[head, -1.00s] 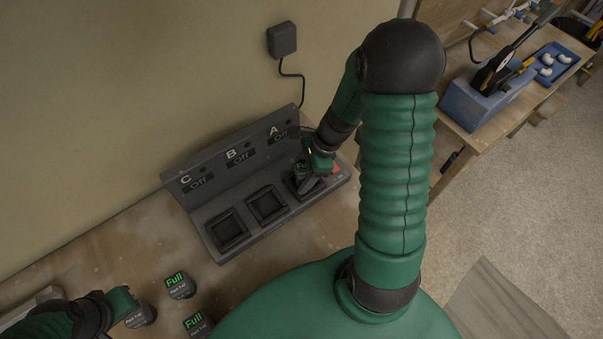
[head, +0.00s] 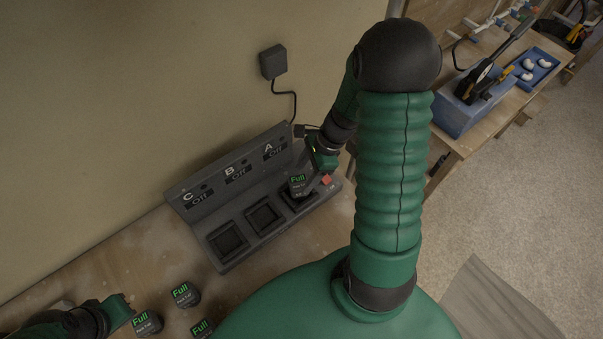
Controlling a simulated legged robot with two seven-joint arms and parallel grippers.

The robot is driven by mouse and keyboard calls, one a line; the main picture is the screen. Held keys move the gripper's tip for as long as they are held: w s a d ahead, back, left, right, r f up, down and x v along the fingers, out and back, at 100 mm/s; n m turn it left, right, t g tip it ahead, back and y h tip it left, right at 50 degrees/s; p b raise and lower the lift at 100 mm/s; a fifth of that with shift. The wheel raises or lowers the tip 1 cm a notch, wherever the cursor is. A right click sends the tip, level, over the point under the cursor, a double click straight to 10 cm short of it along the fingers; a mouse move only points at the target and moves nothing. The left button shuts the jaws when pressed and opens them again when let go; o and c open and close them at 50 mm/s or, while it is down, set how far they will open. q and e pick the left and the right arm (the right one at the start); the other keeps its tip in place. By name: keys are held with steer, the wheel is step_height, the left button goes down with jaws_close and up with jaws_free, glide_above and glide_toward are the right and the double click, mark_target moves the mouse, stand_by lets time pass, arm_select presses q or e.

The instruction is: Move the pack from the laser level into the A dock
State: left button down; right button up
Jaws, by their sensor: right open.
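A dark pack (head: 298,184) with a green "Full" label sits at the A dock, the rightmost bay of the charger (head: 238,262). I cannot tell if it is fully seated; the display (head: 275,152) under A reads "Off". My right gripper (head: 322,168) is open just right of and above this pack, apart from it. My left gripper (head: 124,312) is at the lower left, beside another "Full" pack (head: 147,323); whether its jaws are open is unclear. The laser level is not clearly identifiable.
Bays B (head: 264,216) and C (head: 228,241) are empty. More "Full" packs (head: 185,295) (head: 202,328) stand on the bench (head: 120,270). A wall adapter (head: 273,62) has a cord behind the charger. A side bench at right holds a blue box (head: 462,112) and tray (head: 545,62).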

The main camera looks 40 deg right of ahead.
steer(key=p+v, duration=0.2)
steer(key=v, duration=0.1)
steer(key=shift+d+r+p, duration=0.15)
steer(key=shift+r+p, duration=0.1)
steer(key=shift+p, duration=0.05)
